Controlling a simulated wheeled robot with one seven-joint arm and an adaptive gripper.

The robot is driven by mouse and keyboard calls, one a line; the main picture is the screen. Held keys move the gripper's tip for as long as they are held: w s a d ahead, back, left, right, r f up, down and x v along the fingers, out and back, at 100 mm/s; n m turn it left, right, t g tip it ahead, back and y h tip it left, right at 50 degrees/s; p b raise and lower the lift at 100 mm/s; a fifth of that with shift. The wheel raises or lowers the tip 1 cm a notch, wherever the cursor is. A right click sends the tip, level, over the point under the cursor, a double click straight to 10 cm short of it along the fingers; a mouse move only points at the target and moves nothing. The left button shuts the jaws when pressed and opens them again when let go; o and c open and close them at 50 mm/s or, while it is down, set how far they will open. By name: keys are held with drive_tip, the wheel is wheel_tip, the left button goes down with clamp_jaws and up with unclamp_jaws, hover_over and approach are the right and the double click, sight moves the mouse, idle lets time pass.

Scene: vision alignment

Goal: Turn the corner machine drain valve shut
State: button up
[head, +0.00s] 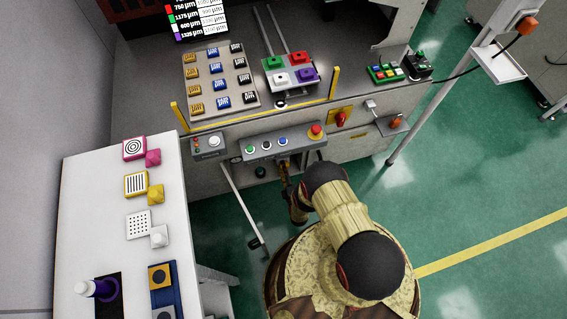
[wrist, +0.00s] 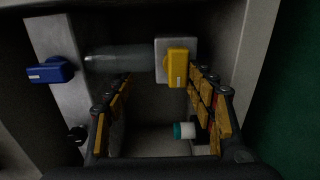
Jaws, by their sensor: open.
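A yellow valve handle (wrist: 177,67) stands upright on a pale square block at the right end of a grey pipe (wrist: 118,58). A blue handle (wrist: 48,70) lies sideways on a pale plate at the pipe's left. Which of the two is the drain valve, no marking tells. My gripper (wrist: 160,77) is open and empty, its fingers apart. The right fingertip is close beside the yellow handle in the picture; whether they touch, I cannot tell. In the head view my gripper (head: 286,172) reaches under the machine's front panel, mostly hidden; the handles cannot be made out there.
The valves sit in a recess with a pale right wall (wrist: 236,75). A teal-and-white round part (wrist: 184,130) is low between my fingers. Above the recess is a button panel (head: 268,147) with a red button. A white table (head: 93,190) stands at left; green floor is open at right.

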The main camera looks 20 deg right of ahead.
drive_tip(key=o, duration=0.6)
drive_tip(key=r, duration=0.5)
drive_tip(key=shift+w+r, duration=0.2)
drive_tip(key=shift+r, duration=0.1)
drive_tip(key=shift+c, duration=0.2)
drive_tip(key=shift+w+r, duration=0.15)
drive_tip(key=shift+r, duration=0.6)
drive_tip(key=c, duration=0.5)
drive_tip(key=shift+r, duration=0.25)
drive_tip(key=shift+c, duration=0.3)
drive_tip(key=shift+r, duration=0.1)
drive_tip(key=shift+o, duration=0.3)
drive_tip(key=shift+s, duration=0.3)
